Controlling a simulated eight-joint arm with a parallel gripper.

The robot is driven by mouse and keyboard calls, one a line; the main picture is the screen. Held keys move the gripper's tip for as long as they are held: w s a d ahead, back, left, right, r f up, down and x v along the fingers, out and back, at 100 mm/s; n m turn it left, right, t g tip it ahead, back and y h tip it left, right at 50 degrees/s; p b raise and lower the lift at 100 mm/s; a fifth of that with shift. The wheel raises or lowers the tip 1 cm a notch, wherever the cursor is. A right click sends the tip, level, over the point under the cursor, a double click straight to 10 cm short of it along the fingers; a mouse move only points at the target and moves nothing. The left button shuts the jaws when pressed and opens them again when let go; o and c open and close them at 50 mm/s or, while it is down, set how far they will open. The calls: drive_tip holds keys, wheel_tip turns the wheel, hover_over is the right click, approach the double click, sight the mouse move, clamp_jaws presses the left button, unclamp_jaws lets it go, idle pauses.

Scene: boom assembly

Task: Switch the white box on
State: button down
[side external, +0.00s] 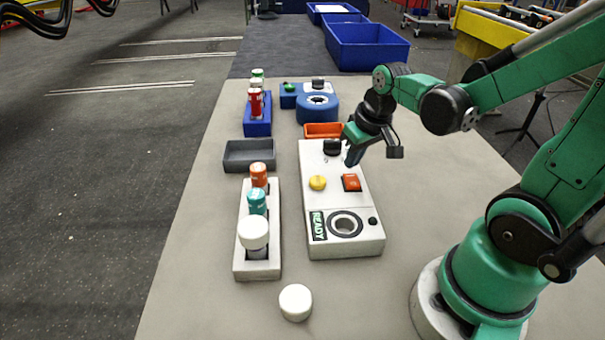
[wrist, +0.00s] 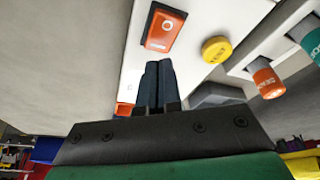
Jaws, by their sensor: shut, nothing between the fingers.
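The white box (side external: 372,236) lies on the table in the side view, with a READY label, a round black-ringed socket, a yellow button (side external: 317,183), an orange-red rocker switch (side external: 352,182) and a black knob (side external: 332,147). In the wrist view the white box (wrist: 205,20) fills the upper middle. My gripper (side external: 353,160) is shut and empty, above the box's far right edge. Its fingertips (wrist: 158,65) appear just below the switch in the wrist view.
Left of the box stands a rack (side external: 242,264) with orange, teal and white-capped containers. A white round cap (side external: 296,302) lies in front. A grey tray (side external: 228,158), an orange tray (side external: 311,130) and a blue device (side external: 318,113) are farther back.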

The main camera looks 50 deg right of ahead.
sight(351, 176)
drive_tip(key=shift+f, duration=0.95)
drive_tip(key=shift+r, duration=3.5)
drive_tip(key=shift+a, duration=0.1)
drive_tip(key=a+r+n+t, duration=0.1)
drive_tip(key=a+n+t, duration=0.2)
drive_tip(key=a, duration=0.6)
drive_tip(key=shift+a+t+y, duration=0.25)
drive_tip(key=shift+t+y, duration=0.15)
drive_tip(key=shift+t, duration=0.1)
